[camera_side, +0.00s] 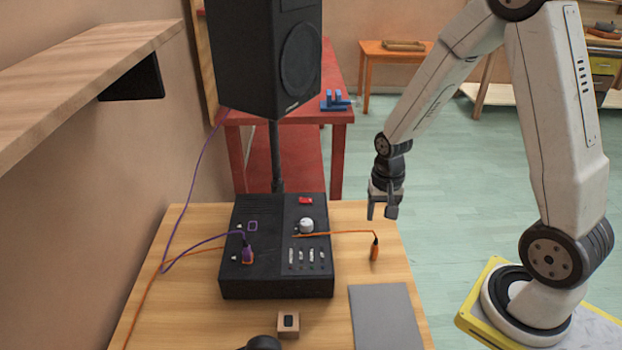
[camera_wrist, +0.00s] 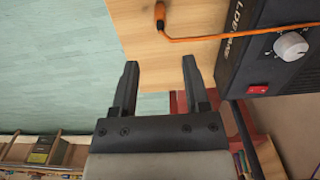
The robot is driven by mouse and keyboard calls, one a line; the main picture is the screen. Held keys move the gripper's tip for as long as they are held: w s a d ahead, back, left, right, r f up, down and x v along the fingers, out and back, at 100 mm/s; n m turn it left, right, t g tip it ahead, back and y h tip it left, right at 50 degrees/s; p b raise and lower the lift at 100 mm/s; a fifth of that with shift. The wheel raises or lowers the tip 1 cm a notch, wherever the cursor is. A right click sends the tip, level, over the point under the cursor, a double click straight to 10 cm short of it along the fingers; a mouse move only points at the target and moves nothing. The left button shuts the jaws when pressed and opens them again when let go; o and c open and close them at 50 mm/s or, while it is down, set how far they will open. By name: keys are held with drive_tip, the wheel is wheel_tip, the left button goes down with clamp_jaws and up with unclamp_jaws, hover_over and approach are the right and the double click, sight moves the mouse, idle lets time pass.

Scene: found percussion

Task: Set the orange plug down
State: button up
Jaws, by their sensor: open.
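The orange plug (camera_side: 375,249) stands on the wooden table to the right of the black mixer box (camera_side: 277,285), with an orange cable running from its top towards the box. In the wrist view the plug (camera_wrist: 160,12) shows at the top edge, partly cut off, on the tabletop. My gripper (camera_side: 382,213) is open and empty. It is above the table's right edge, a little behind and above the plug, apart from it. In the wrist view the two fingers of my gripper (camera_wrist: 160,75) are spread with nothing between them.
The wooden table (camera_side: 185,290) carries a grey pad (camera_side: 386,318) and a small box (camera_side: 288,324) in front. A purple plug (camera_side: 247,254) stands on the mixer. A black speaker (camera_side: 262,60) rises behind it. A wooden shelf (camera_side: 90,75) juts in at left.

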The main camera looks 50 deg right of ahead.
idle(0.4)
drive_tip(key=s+a+r+n+t, duration=0.2)
drive_tip(key=s+a+r+n, duration=0.1)
drive_tip(key=a+r+n, duration=0.4)
drive_tip(key=shift+s+a+n+t, duration=0.3)
drive_tip(key=shift+s+a+n, duration=0.05)
drive_tip(key=shift+a+n, duration=0.65)
